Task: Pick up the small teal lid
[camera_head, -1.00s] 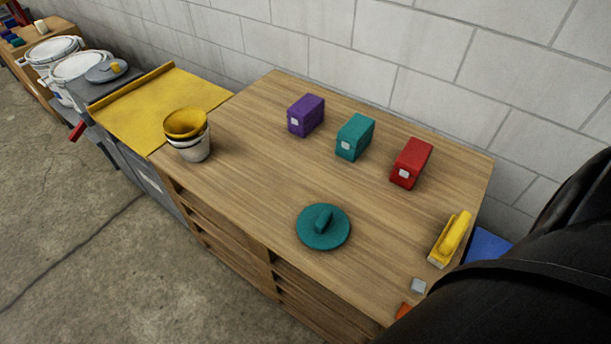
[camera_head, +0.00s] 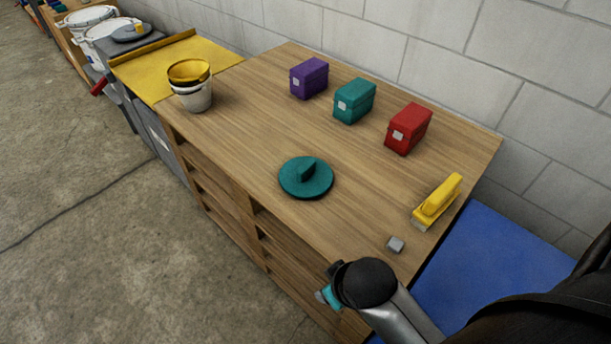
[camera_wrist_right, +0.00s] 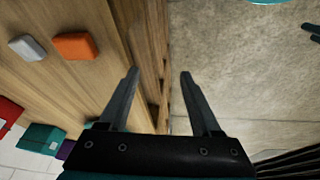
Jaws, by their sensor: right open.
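The teal lid (camera_head: 306,177) is a round disc with a raised bar handle. It lies flat near the front edge of the wooden workbench (camera_head: 245,110). My right gripper shows in the right wrist view (camera_wrist_right: 159,73) with its two dark fingers apart and nothing between them. In the head view my right wrist is at the bench's front edge, to the lower right of the lid and apart from it; the fingers are mostly hidden there. The lid is not clearly seen in the wrist view. My left gripper is not in view.
Purple (camera_head: 309,78), teal (camera_head: 354,101) and red (camera_head: 408,128) boxes stand behind the lid. A yellow tool (camera_head: 437,202) and grey block (camera_head: 396,244) lie to its right. An orange block (camera_wrist_right: 75,46) shows in the wrist view. Stacked buckets (camera_head: 193,94) stand at left. Bench around the lid is clear.

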